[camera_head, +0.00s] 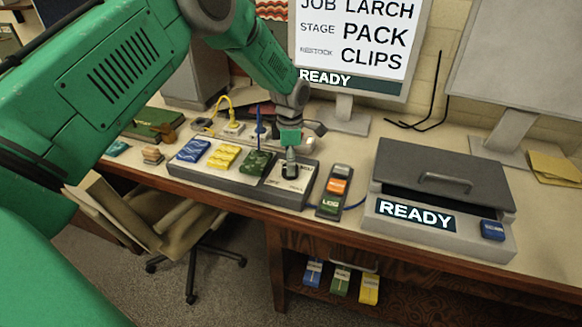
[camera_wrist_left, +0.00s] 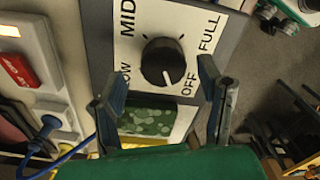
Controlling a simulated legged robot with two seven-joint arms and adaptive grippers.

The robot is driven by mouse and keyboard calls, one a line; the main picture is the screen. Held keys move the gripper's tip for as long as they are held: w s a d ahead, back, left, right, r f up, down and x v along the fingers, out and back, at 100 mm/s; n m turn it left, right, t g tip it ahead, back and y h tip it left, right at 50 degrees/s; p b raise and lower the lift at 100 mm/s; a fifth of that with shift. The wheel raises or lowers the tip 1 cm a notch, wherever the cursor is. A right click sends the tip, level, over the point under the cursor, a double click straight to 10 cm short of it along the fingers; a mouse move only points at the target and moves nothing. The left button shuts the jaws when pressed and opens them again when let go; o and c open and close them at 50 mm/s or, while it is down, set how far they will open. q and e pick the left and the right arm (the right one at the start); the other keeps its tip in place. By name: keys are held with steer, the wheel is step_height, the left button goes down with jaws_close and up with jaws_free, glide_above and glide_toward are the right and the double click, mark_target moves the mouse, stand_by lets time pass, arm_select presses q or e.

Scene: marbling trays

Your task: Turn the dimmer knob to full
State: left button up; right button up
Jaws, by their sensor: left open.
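The dimmer knob (camera_wrist_left: 162,62) is round and black, on a white plate (camera_wrist_left: 182,20) marked LOW, MID, FULL and OFF. Its white pointer line points down, close to the OFF label. In the head view the knob plate (camera_head: 299,184) is at the right end of a grey panel (camera_head: 240,188) on the desk, and the knob is mostly hidden by my gripper. My left gripper (camera_wrist_left: 160,72) is open, one finger on each side of the knob with visible gaps; it also shows above the plate in the head view (camera_head: 291,155). I cannot tell its exact height above the knob.
Blue, yellow and green tiles (camera_head: 222,157) sit on the panel left of the knob. A dark handset-like device (camera_head: 334,190) with an orange label stands just right. A grey lidded machine (camera_head: 440,180) reading READY is farther right. A monitor (camera_head: 350,45) stands behind.

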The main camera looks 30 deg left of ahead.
arm_select(q)
step_height(320, 180, down, 2)
steer(key=shift+s+a+f, duration=0.1)
steer(key=shift+f, duration=0.4)
arm_select(e)
steer(key=shift+s+r, duration=0.1)
steer(key=shift+r, duration=0.15)
arm_select(q)
steer(key=shift+d+f, duration=0.1)
steer(key=shift+d, duration=0.1)
arm_select(e)
steer(key=shift+d, duration=0.1)
arm_select(q)
steer(key=c, duration=1.1)
steer(key=shift+c, duration=0.2)
